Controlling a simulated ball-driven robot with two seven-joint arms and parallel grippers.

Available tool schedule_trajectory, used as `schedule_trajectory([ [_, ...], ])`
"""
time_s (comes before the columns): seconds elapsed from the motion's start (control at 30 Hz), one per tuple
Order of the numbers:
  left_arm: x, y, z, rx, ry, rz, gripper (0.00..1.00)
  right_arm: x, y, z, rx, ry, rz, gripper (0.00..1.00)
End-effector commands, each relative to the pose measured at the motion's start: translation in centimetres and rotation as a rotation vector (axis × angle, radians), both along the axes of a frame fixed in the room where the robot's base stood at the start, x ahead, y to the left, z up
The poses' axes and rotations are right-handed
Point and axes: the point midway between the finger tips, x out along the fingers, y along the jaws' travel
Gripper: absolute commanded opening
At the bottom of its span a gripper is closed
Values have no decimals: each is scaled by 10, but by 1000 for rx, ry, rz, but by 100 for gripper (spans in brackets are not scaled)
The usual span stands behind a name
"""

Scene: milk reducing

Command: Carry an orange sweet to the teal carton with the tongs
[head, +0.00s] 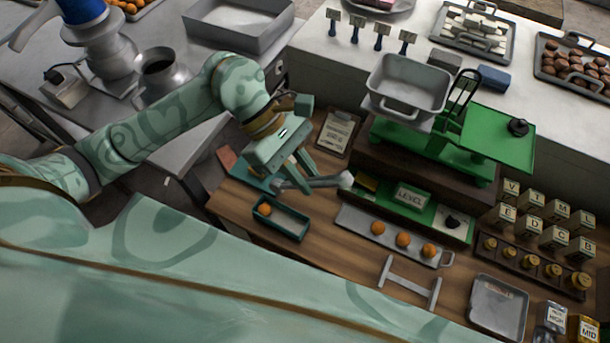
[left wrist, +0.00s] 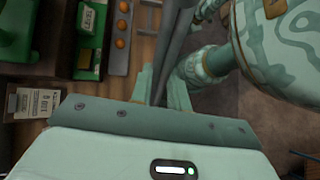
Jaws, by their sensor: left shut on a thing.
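My left gripper (head: 292,181) is shut on the grey tongs (head: 322,182), above the wooden counter. In the left wrist view the tongs (left wrist: 172,50) run up from between my fingers. The teal carton (head: 287,229) stands just below the gripper in the picture, with one orange sweet (head: 265,209) in its left end. Three more orange sweets (head: 402,239) lie in a row on a grey tray (head: 354,219) to the right. My right gripper is out of view.
A green balance scale (head: 480,142) with a grey pan (head: 409,84) stands behind the tray. A green panel marked LEVEL (head: 410,197) lies before it. A metal stand (head: 408,284), lettered blocks (head: 555,238) and brass weights (head: 532,263) are at the right.

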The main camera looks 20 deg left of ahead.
Motion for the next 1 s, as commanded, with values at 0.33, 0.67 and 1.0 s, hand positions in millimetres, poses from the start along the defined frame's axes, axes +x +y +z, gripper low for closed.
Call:
schedule_trajectory([
  [0.33,0,0,45,1,-2,0,0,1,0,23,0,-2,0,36],
  [0.67,0,0,66,0,0,1,0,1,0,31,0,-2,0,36],
  [1.0,0,0,65,0,1,1,26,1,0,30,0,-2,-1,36],
])
